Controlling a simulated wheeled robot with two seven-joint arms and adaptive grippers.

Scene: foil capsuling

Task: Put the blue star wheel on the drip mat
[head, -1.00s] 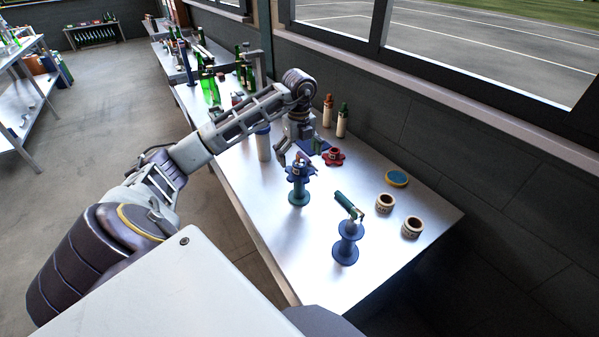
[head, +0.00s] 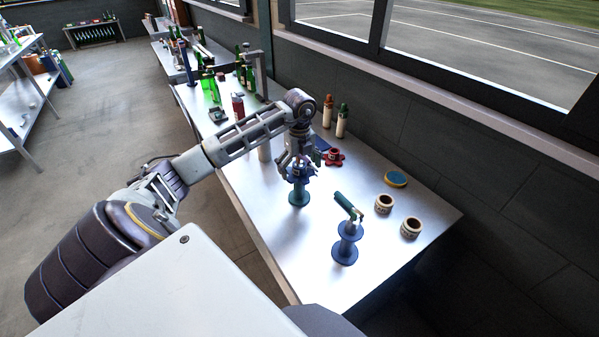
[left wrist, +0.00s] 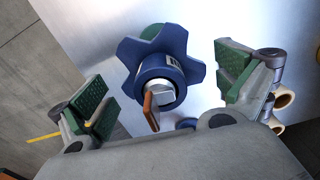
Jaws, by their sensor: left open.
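The blue star wheel (head: 298,177) sits on top of a teal stand on the metal table. In the left wrist view the star wheel (left wrist: 158,62) shows from above, with a label on its hub and a metal piece with an orange tab at its centre. My left gripper (head: 298,165) is right over it. Its green-padded fingers (left wrist: 168,88) are open on either side of the wheel, apart from it. A flat blue mat (head: 321,144), perhaps the drip mat, lies behind the gripper and is partly hidden. My right gripper is in neither view.
A red star wheel (head: 333,157) lies just right of the gripper. Two capped bottles (head: 342,121) stand by the wall. The table's front corner is clear.

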